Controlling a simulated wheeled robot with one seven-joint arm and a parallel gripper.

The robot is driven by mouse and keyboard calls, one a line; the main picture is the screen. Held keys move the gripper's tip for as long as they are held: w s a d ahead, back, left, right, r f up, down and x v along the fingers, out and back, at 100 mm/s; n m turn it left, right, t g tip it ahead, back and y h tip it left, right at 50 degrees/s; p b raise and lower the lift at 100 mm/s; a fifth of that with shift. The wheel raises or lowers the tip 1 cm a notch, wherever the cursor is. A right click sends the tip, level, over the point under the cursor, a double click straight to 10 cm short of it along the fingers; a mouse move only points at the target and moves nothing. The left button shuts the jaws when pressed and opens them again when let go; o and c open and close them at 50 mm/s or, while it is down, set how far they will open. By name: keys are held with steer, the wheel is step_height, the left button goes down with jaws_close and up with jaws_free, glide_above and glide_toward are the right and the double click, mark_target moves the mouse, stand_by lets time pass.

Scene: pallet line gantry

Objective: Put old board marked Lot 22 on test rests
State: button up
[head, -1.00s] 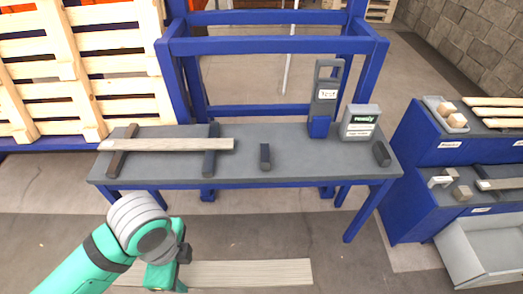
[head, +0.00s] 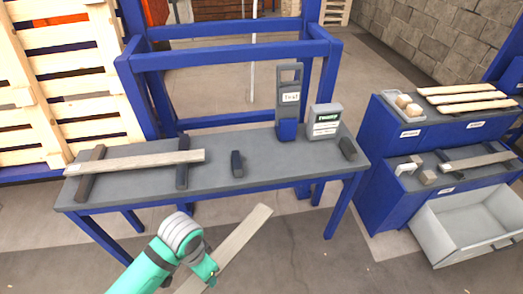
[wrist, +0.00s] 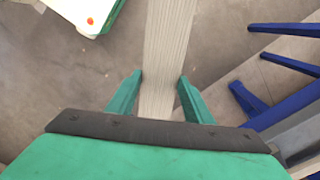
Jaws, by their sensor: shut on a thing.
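My gripper (head: 209,274) is shut on a long pale grey-brown board (head: 244,234), held in front of the bench. In the wrist view the board (wrist: 168,35) runs between the two green fingers (wrist: 160,80). No lot mark can be read on it. On the bench, two short dark blocks, one left of the Test-marked stand (head: 237,164) and one at the right end (head: 347,148), are bare; they look like the test rests. Another board (head: 135,161) lies across a brown rest (head: 90,174) and a dark rest (head: 182,163) at the left.
The grey bench (head: 220,185) has a blue frame behind it. A stand marked Test (head: 288,103) and a small grey-green meter box (head: 324,121) stand between the bare blocks, towards the back. Blue cabinets (head: 393,140) with boards and an open grey drawer (head: 470,223) are at the right.

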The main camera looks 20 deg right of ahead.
steer(key=w+d+f+n, duration=0.5)
steer(key=f+n, duration=0.1)
steer(key=f, duration=0.4)
steer(key=w+d+f+n, duration=0.5)
steer(key=d+f+n, duration=0.1)
steer(key=f, duration=0.4)
steer(key=shift+w, duration=0.25)
steer(key=shift+a, duration=0.1)
